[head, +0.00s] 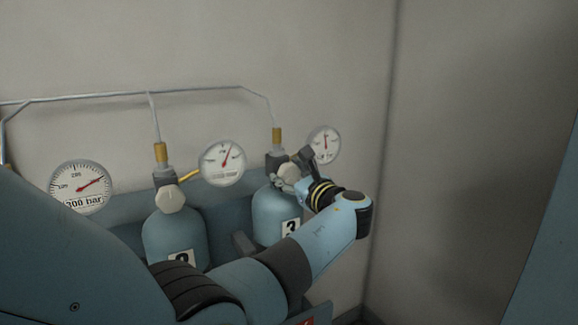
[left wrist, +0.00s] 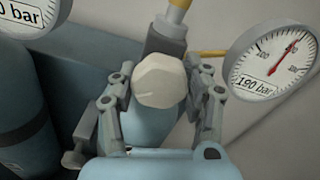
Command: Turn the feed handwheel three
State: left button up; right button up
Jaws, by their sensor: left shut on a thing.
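The feed handwheel three is a pale, many-sided knob (head: 289,173) on the valve of the blue cylinder labelled 3 (head: 268,217). In the left wrist view the handwheel (left wrist: 160,82) faces the camera below a brass fitting. My left gripper (head: 297,168) has reached it from the right in the head view. In the left wrist view the left gripper (left wrist: 161,75) has one finger on each side of the knob, and it is shut on it. The arm covers part of the cylinder's lower side. My right gripper is not in view.
Cylinder 2 (head: 175,235) with its own pale handwheel (head: 170,199) stands to the left. Round gauges (head: 222,163) are beside the valves; the right one (left wrist: 272,62) is labelled 190 bar. A thin pipe (head: 90,96) runs along the wall. The right wall (head: 470,150) is bare.

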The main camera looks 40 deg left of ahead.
pick_arm(q)
jog(key=m, duration=0.3)
jog(key=shift+s+f+m+p, duration=0.1)
jog(key=shift+f+m+p, duration=0.1)
jog(key=shift+m+p, duration=0.2)
jog(key=m, duration=0.6)
jog(key=shift+f, duration=0.1)
jog(key=m, duration=0.5)
jog(key=shift+s+m, duration=0.1)
jog(key=shift+m, duration=2.5)
jog(key=o, duration=0.9)
jog(key=shift+o, duration=1.4)
jog(key=shift+r, duration=0.2)
